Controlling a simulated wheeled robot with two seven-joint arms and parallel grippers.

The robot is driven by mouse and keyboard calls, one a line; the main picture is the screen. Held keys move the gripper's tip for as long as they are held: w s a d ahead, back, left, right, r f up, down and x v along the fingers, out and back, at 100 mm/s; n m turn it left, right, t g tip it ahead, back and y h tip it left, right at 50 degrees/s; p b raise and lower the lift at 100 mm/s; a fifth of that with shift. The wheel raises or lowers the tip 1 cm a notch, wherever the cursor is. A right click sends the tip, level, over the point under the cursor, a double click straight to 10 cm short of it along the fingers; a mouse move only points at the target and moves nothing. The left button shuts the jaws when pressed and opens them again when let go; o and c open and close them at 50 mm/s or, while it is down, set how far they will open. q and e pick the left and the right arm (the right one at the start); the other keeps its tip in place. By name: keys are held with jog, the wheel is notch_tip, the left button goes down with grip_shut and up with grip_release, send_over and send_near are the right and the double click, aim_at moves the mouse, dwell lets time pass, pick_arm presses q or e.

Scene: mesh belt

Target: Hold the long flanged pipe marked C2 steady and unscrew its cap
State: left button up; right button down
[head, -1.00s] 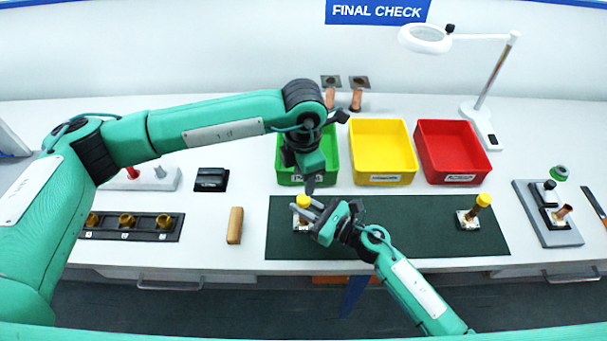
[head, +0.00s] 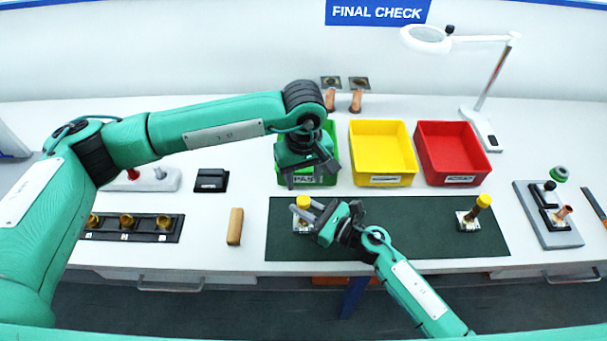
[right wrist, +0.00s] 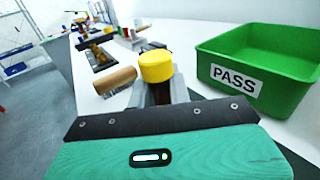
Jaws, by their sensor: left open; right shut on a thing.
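A pipe with a yellow cap (head: 303,201) stands at the left of the dark green mat (head: 390,246); the cap also shows in the right wrist view (right wrist: 156,66). My right gripper (head: 308,218) is shut on this pipe below the cap, and its fingers hide much of the pipe. My left gripper (head: 313,178) is open and empty, above and behind the cap, in front of the green bin. A second yellow-capped pipe (head: 475,211) stands tilted in a holder at the mat's right. I cannot read a C2 mark on either pipe.
Green (head: 333,150), yellow (head: 382,152) and red (head: 452,152) bins stand behind the mat. A grey fixture (head: 548,215) and a magnifier lamp (head: 485,85) are at right. The mat's middle is clear.

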aim_at(304, 200)
pick_arm(q)
jog(key=m, duration=1.2)
jog(key=shift+m, duration=0.4)
jog(key=shift+f, duration=4)
jog(key=c, duration=1)
grip_shut()
